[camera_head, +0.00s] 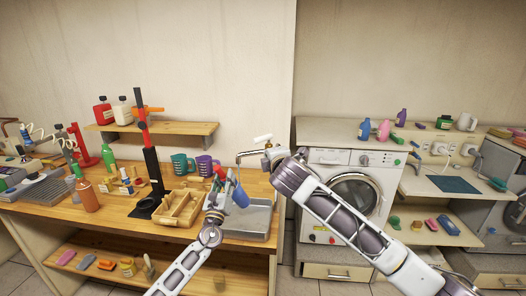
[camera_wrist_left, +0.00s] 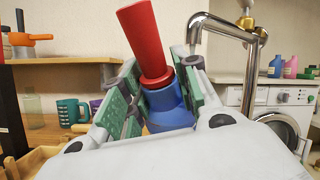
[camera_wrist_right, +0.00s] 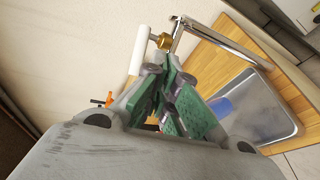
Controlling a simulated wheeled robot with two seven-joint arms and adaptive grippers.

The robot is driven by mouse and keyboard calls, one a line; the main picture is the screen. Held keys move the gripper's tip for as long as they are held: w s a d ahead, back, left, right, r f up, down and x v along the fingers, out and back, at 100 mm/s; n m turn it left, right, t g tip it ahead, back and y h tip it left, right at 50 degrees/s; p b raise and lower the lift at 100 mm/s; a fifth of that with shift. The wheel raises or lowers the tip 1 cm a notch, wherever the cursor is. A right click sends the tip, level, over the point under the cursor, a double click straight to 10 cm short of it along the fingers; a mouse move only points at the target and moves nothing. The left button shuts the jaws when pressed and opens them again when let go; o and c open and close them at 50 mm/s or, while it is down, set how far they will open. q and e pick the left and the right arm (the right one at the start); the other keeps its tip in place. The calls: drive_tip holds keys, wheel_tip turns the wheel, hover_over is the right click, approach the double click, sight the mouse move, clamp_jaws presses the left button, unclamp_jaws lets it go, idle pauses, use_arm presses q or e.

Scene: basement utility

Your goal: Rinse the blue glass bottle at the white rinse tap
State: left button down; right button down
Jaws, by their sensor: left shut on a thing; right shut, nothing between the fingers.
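The blue glass bottle (camera_wrist_left: 170,110), with a red top, is held in my left gripper (camera_head: 226,190) and shows tilted between its green finger pads in the left wrist view. In the head view the bottle's blue body (camera_head: 239,196) is over the metal basin, below the tap spout. The rinse tap (camera_head: 249,153) has a metal spout and a white handle (camera_head: 263,138); the handle also shows in the right wrist view (camera_wrist_right: 140,50). My right gripper (camera_wrist_right: 168,85) is shut and empty close to the tap's brass fitting (camera_wrist_right: 160,42); contact is unclear.
The metal basin (camera_head: 262,232) is set at the bench's right end. A wooden tray (camera_head: 166,220), teal and purple mugs (camera_head: 204,166) and a black-and-red stand (camera_head: 151,168) are to the left. A washing machine (camera_head: 364,159) stands behind my right arm.

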drive_tip(key=w+d+r+m+t+h, duration=0.1)
drive_tip(key=w+d+r+h, duration=0.1)
drive_tip(key=d, duration=0.6)
drive_tip(key=w+d+r+m+t+h, duration=0.1)
drive_tip(key=w+d+r+t+h, duration=0.1)
drive_tip(key=d, duration=0.5)
drive_tip(key=s+d+r+n+t+y, duration=0.1)
drive_tip(key=s+r+n+t+y, duration=0.15)
drive_tip(key=r+n+t, duration=0.4)
drive_tip(key=s+d+r+n+t+y, duration=0.15)
drive_tip(key=r+n+y, duration=0.25)
drive_tip(key=r, duration=0.5)
drive_tip(key=s+a+f+n+g+y, duration=0.2)
drive_tip(key=s+a+n+g+y, duration=0.3)
drive_tip(key=a+n+g+y, duration=0.85)
drive_tip(key=w+d+f+h, duration=0.1)
drive_tip(key=f+h, duration=0.3)
drive_tip(key=f, duration=0.3)
drive_tip(key=w+d+f+n+g+h, duration=0.1)
drive_tip(key=d+f+h, duration=0.1)
drive_tip(key=f+h, duration=0.2)
wheel_tip(320, 180, down, 4)
drive_tip(key=shift+w+d+r, duration=0.15)
drive_tip(key=shift+w+d, duration=0.1)
